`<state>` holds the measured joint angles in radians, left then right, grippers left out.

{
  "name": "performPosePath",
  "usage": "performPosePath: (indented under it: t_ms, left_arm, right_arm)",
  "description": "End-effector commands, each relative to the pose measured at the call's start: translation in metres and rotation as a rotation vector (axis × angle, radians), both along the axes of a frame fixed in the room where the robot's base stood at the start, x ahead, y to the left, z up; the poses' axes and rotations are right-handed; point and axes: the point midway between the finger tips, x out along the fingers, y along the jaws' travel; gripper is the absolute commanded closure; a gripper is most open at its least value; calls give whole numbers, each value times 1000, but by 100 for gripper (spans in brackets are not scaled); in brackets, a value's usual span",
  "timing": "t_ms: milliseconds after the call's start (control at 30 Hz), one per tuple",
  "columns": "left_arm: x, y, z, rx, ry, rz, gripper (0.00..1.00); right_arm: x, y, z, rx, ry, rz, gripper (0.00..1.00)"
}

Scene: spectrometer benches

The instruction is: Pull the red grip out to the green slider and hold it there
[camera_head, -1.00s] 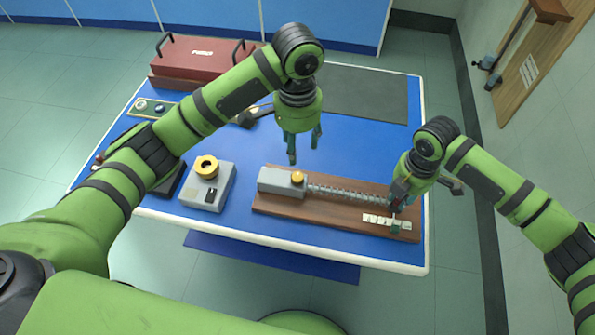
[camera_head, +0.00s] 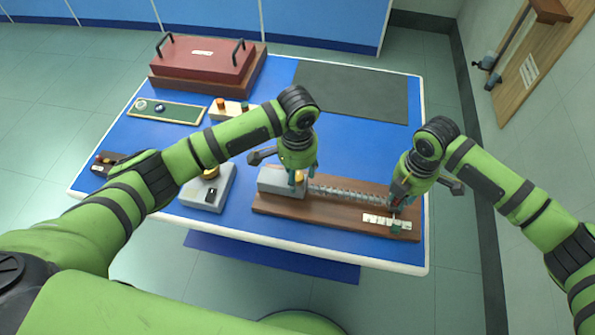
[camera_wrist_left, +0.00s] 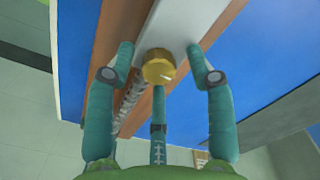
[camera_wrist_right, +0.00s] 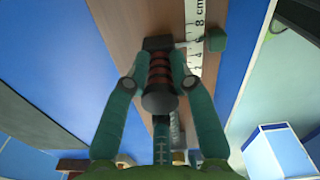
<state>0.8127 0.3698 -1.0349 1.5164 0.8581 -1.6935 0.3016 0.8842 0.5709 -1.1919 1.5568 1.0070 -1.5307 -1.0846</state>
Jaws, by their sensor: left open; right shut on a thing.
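The red grip (camera_head: 399,200) is at the right end of the stretched spring (camera_head: 345,194) on the brown wooden board (camera_head: 335,218). My right gripper (camera_head: 401,194) is shut around it; the right wrist view shows the ribbed red grip (camera_wrist_right: 160,72) between the fingers. The green slider (camera_head: 396,229) sits on the white scale (camera_head: 378,219). In the right wrist view, the green slider (camera_wrist_right: 215,40) looks about level with the grip's black end block. My left gripper (camera_head: 302,178) is open around the yellow knob (camera_wrist_left: 158,66) on the grey block (camera_head: 270,181); contact is unclear.
A grey box (camera_head: 207,192) with a yellow knob and black switch stands left of the board. A red case (camera_head: 200,62), green tray (camera_head: 168,111) and small box with an orange knob (camera_head: 221,104) are behind. A dark mat (camera_head: 352,90) lies clear at the back right.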

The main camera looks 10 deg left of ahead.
Motion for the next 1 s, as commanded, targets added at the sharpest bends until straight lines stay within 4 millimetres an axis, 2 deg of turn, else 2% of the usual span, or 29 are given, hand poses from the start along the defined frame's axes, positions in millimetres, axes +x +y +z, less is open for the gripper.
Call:
performPosePath:
  t_ms: [33,67,100,200,633,1000]
  left_arm:
    - [0,0,0,0,0,0,46]
    - [0,0,0,0,0,0,50]
    - [0,0,0,0,0,0,66]
    - [0,0,0,-1,1,0,100]
    - [1,0,1,0,-4,-53,100]
    - [2,0,1,0,-7,-318,100]
  right_arm:
    - [0,-2,0,-5,1,-3,100]
    - [0,-2,0,-5,1,-3,100]
    - [0,-2,0,-5,1,-3,100]
    - [0,-2,0,-5,1,-3,100]
    - [0,-2,0,-5,1,-2,100]
    - [0,-2,0,-5,2,-2,100]
